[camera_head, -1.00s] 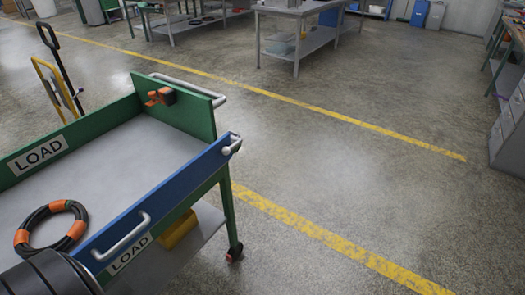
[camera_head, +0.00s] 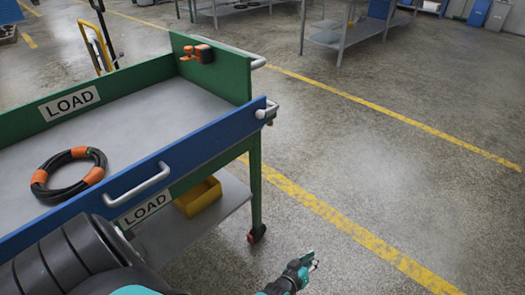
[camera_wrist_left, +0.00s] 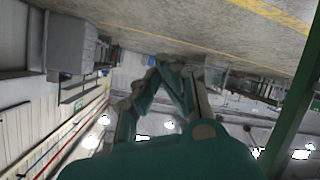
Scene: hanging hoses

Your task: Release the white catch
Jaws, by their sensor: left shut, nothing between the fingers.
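The white catch (camera_head: 266,111) is at the right end of the cart's blue side panel (camera_head: 165,165), near the corner post. The blue panel stands upright and has a white bar handle (camera_head: 137,185) on its outer face. My left gripper (camera_head: 313,262) is low at the bottom of the head view, right of the cart and well apart from the catch. It is shut and empty. Its fingers also show in the left wrist view (camera_wrist_left: 163,68), where the catch cannot be made out. My right gripper is not in view.
A coiled black hose (camera_head: 69,174) with orange bands lies on the cart's grey deck (camera_head: 160,115). An orange clamp-like part (camera_head: 197,53) is on the green end wall. A yellow bin (camera_head: 198,197) sits on the lower shelf. Floor right of the cart is clear.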

